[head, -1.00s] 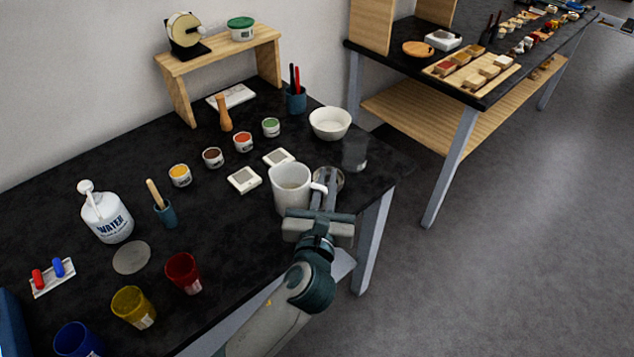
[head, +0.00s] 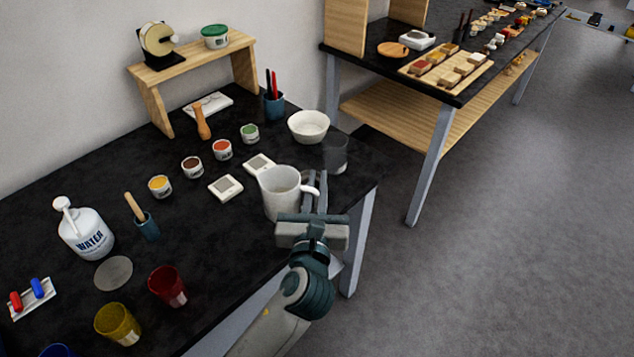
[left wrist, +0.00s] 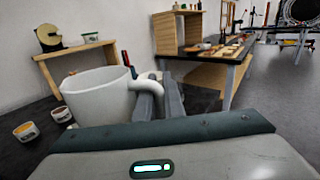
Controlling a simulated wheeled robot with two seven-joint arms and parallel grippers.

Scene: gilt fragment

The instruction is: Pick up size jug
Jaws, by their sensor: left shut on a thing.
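The size jug (head: 281,196) is a white jug with a handle on its right side, near the right front edge of the black bench. My left gripper (head: 316,186) is shut on the jug's handle. In the left wrist view the jug (left wrist: 97,98) fills the left side, with its handle at the finger pads (left wrist: 162,101). The jug looks close to upright. Its base is partly hidden, and I cannot tell whether it touches the bench. My right gripper is not in view.
A clear glass (head: 335,153) and a white bowl (head: 308,125) stand just behind the jug. Two small white square items, one of them here (head: 226,187), lie to its left. A red cup (head: 168,287) is nearer the front. Open floor lies to the right.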

